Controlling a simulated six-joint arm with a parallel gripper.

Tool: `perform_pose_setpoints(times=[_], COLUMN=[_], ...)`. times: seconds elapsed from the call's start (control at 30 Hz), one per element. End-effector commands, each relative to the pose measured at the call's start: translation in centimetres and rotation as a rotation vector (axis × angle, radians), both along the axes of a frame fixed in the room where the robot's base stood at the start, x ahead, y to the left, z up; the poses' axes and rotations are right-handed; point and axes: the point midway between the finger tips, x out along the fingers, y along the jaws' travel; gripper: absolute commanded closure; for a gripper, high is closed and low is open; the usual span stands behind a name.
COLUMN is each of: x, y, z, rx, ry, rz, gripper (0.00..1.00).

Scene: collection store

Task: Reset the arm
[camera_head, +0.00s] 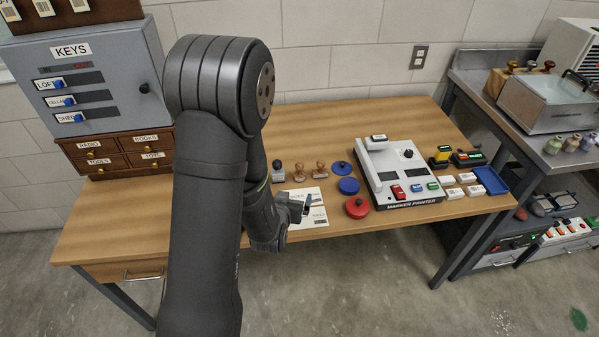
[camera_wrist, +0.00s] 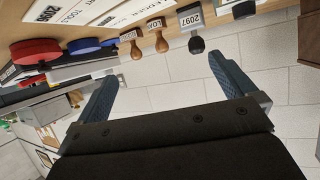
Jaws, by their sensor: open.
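My arm reaches from the bottom of the head view up over the wooden table and bends down to my gripper (camera_head: 306,207). The gripper is low over the table's front part, in front of a printed paper sheet (camera_head: 318,219) that it partly covers. In the wrist view my gripper (camera_wrist: 165,85) has its two blue fingers spread wide apart. Nothing is between them.
A marker printer (camera_head: 400,172) stands right of the gripper. Red (camera_head: 357,207) and blue (camera_head: 348,186) round pads lie between them. Stamps stand behind the gripper. A key cabinet (camera_head: 90,75) on brown drawers (camera_head: 120,152) is at left. A blue tray (camera_head: 491,181) is at the right edge.

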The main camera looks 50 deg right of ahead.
Motion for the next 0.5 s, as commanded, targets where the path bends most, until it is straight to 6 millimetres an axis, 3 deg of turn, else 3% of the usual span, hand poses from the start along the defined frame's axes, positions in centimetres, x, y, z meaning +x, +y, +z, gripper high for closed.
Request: perform_pose_setpoints(times=[0.1,0.23,0.5], x=[-0.6,-0.4,1.7], y=[0.6,0.0,-4.2], z=[0.5,0.3,-1.7], rx=[-0.033,-0.042,-0.040], ry=[-0.006,-0.007,-0.008], rz=[-0.004,-0.005,-0.004], gripper=[0.00,0.00,0.00])
